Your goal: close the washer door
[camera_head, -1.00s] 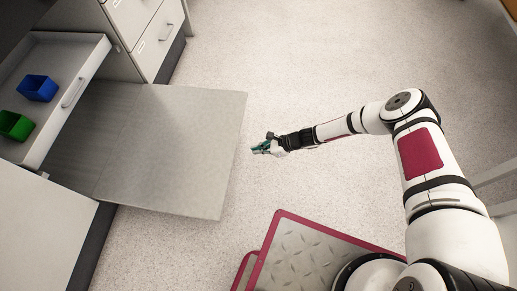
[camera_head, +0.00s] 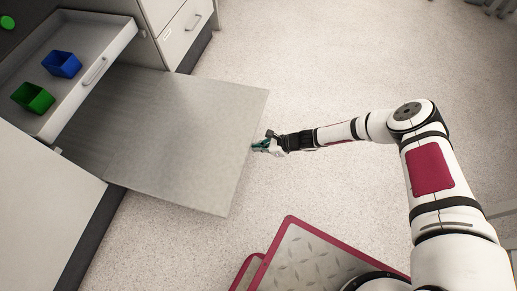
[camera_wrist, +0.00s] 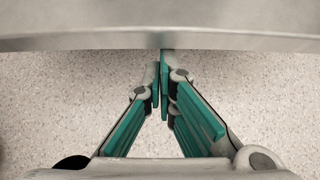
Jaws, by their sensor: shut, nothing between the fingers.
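The washer door (camera_head: 185,130) is a flat grey metal panel, folded down and lying level out over the floor below an open drawer. In the wrist view its edge (camera_wrist: 160,38) runs across the top of the picture. My gripper (camera_head: 257,147) is at the door's right edge in the head view. In the wrist view my gripper (camera_wrist: 162,75) has its teal fingers shut and empty, with the tips at the door's edge. I cannot tell whether they touch it or are just below it. The washer's opening is hidden under the drawer and counter.
An open drawer (camera_head: 112,48) above the door holds a blue bin (camera_head: 62,64) and a green bin (camera_head: 33,98). A grey cabinet (camera_head: 182,35) stands at the back, and a pale counter (camera_head: 45,205) at the left front. The floor right of the door is clear.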

